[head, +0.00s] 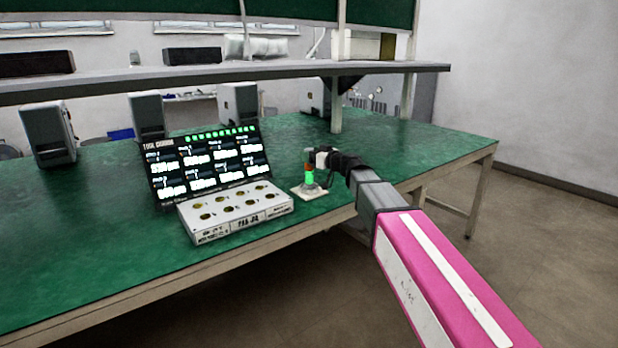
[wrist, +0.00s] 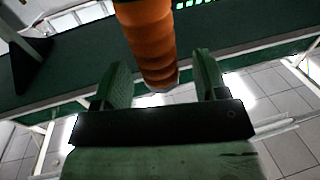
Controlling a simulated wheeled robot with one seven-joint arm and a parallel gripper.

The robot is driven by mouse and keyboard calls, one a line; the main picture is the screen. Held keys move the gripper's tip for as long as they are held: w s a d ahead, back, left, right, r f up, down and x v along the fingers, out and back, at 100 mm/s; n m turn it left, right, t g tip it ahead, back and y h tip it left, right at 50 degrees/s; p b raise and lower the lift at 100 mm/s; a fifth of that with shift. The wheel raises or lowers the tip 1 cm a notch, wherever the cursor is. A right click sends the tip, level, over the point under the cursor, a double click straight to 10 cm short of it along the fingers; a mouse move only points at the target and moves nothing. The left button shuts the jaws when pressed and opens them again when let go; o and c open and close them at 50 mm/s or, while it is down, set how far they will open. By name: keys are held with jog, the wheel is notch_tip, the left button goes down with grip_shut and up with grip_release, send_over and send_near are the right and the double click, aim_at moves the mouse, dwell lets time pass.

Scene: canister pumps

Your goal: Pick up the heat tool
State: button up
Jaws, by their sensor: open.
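The heat tool (head: 309,178) stands upright on a small white base at the front edge of the green table. Its lower part glows green and its upper part is orange-brown. In the wrist view its ridged orange handle (wrist: 150,40) comes down from the top, between or just beyond the two fingers; the exact depth is hard to tell. My gripper (head: 318,158) is at the tool's upper right in the head view. In the wrist view my gripper (wrist: 162,75) is open, with a visible gap on each side of the handle.
A white box with several round holes (head: 235,210) and a lit display panel (head: 205,165) stand just left of the tool. A grey shelf (head: 230,75) runs above the table (head: 100,250). Grey units (head: 47,133) stand along the back. The table's right part is clear.

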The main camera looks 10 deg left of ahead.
jog(key=x, duration=0.3)
jog(key=shift+f, duration=0.1)
grip_shut()
